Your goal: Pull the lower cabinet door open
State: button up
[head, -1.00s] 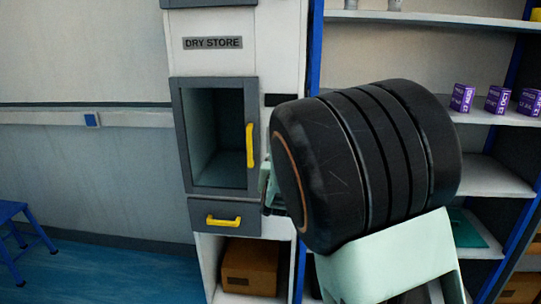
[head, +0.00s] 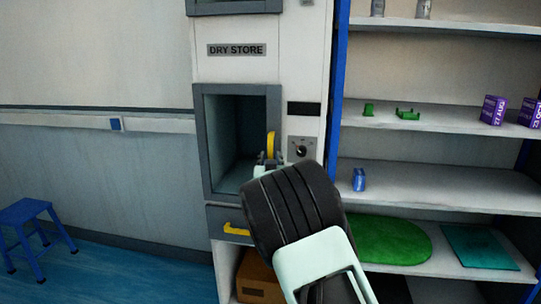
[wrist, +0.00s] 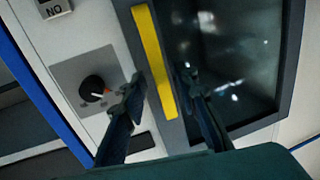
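The lower cabinet door (head: 199,150) has a grey frame around a dark glass pane and looks closed. Its yellow upright handle (head: 271,143) is on the right side, its lower part hidden by my gripper (head: 267,160). In the wrist view the handle (wrist: 152,55) runs slanted between the two fingers of my gripper (wrist: 160,88). The fingers are spread, one on each side of the handle, with visible gaps. I cannot tell how deep the handle sits between them.
A dial panel (head: 301,149) is right of the door, near one finger. A drawer with a yellow handle (head: 236,230) is below. Open shelves (head: 450,190) with small boxes stand to the right. A blue stool (head: 35,225) is at the left, with clear floor beside it.

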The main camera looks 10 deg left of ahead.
jog(key=shift+w+a, duration=0.2)
jog(key=shift+w, duration=1.15)
jog(key=shift+c, duration=0.5)
grip_shut()
